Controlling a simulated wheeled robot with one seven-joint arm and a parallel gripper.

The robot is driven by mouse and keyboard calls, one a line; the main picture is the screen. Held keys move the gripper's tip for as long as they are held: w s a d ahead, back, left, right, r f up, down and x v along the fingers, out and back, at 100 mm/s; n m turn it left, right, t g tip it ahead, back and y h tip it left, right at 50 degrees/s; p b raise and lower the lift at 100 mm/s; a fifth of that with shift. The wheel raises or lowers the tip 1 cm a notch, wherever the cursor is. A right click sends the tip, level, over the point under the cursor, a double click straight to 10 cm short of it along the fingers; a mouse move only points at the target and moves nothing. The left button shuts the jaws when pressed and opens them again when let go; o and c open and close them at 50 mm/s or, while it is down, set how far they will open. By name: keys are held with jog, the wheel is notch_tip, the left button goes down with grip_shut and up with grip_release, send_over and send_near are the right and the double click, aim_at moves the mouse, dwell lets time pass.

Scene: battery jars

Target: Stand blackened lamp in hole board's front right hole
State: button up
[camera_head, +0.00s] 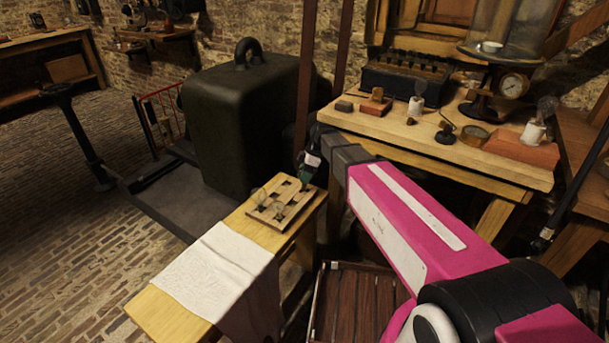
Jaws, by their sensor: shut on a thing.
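The wooden hole board (271,222) lies on the narrow wooden bench, with dark square holes across it. Clear glass lamps (260,197) stand at its left and front parts. My gripper (306,178) is at the board's back right corner, pointing down, small and far off in this view. It is shut on a small dark thing, which seems to be the blackened lamp. Its fingers and my arm hide most of it, and I cannot tell whether it touches the board.
A white cloth (215,268) covers the middle of the bench (152,316). A large dark green case (240,115) stands behind it. The worktable (465,160) at right carries white jars, a brick-red block and a gauge. A slatted wooden crate (355,305) is below.

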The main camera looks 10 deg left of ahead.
jog(key=shift+f, duration=1.05)
dwell(0.4)
jog(key=o, duration=1.1)
